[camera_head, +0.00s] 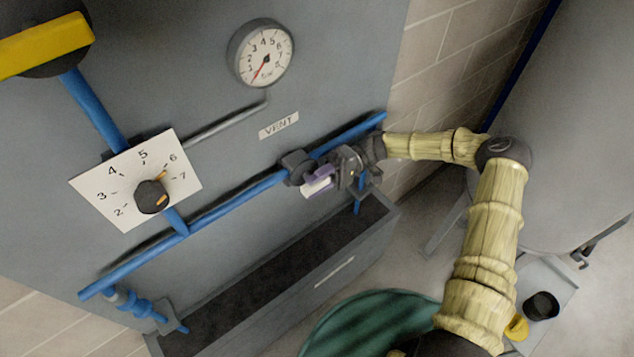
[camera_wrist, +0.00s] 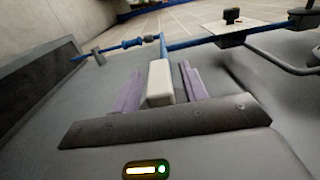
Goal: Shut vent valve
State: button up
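The vent valve (camera_head: 297,165) is a dark body on the blue pipe, below the VENT label (camera_head: 279,125). Its white handle (camera_head: 319,186) sticks out toward the lower right. In the wrist view the handle (camera_wrist: 160,83) stands between the two purple fingers of my gripper (camera_wrist: 161,88). A narrow gap shows beside the handle, clearer on the right, so the fingers look open around it. In the head view my gripper (camera_head: 322,178) is at the valve and partly hides it. I cannot tell the handle's exact angle to the pipe.
A pressure gauge (camera_head: 262,55) has its needle low on the left. A white dial plate (camera_head: 126,172) carries a black knob (camera_head: 151,196). A yellow handle (camera_head: 42,45) is at upper left. A grey trough (camera_head: 334,271) lies below the pipe, and a large tank (camera_head: 585,120) stands at right.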

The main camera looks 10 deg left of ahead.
jog(key=shift+w, duration=0.1)
jog(key=b+v, duration=0.6)
jog(key=v, duration=1.1)
jog(key=shift+d, duration=0.25)
